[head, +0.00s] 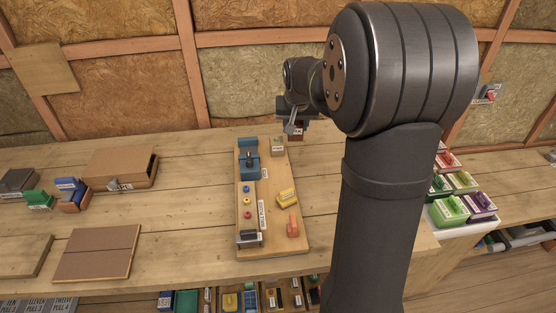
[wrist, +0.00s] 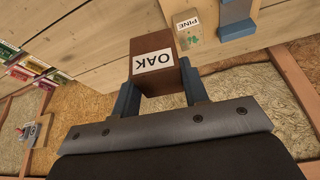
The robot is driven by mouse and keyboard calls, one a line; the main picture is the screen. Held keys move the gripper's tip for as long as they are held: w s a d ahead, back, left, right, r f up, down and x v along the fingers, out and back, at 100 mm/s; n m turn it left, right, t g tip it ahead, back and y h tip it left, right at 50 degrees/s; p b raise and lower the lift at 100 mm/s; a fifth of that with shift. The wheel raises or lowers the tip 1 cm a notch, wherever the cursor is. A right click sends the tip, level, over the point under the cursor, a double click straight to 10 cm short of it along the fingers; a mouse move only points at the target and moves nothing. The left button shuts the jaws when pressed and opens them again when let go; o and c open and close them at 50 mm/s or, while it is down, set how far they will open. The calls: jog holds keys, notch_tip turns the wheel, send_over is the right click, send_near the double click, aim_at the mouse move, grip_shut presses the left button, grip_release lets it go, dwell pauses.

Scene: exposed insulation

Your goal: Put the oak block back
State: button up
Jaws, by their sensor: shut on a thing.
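The oak block (wrist: 168,78), dark brown with a white OAK label, is between the two blue fingers of my gripper (wrist: 158,88) in the wrist view. My gripper is shut on it. In the head view my gripper (head: 292,124) is at the far end of the wooden board (head: 269,212), and the oak block there is small and mostly hidden by it. The pale pine block (wrist: 187,30), labelled PINE, stands beside the oak block in the wrist view. The pine block also shows at the board's far right corner in the head view (head: 278,148).
A blue vise-like fixture (head: 248,158) is on the board, left of the pine block. The board also carries a yellow piece (head: 287,198) and an orange piece (head: 293,225). Coloured bins (head: 450,208) stand at the right.

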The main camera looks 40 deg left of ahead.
jog(key=s+d+m+h, duration=0.1)
jog(key=s+d+m, duration=0.2)
jog(key=d, duration=0.7)
jog(key=shift+t, duration=0.4)
jog(key=s+a+f, duration=0.1)
jog(key=a+f, duration=0.1)
jog(key=a, duration=0.1)
jog(key=s+a+f, duration=0.1)
jog(key=a+f, duration=0.2)
jog(key=a, duration=0.1)
jog(key=s+a+f, duration=0.1)
jog(key=a+f, duration=0.1)
jog(key=a, duration=0.1)
jog(key=shift+s+a+f, duration=0.1)
jog(key=shift+a+f, duration=0.1)
jog(key=shift+f, duration=1.95)
jog(key=shift+f, duration=0.15)
jog(key=o, duration=1)
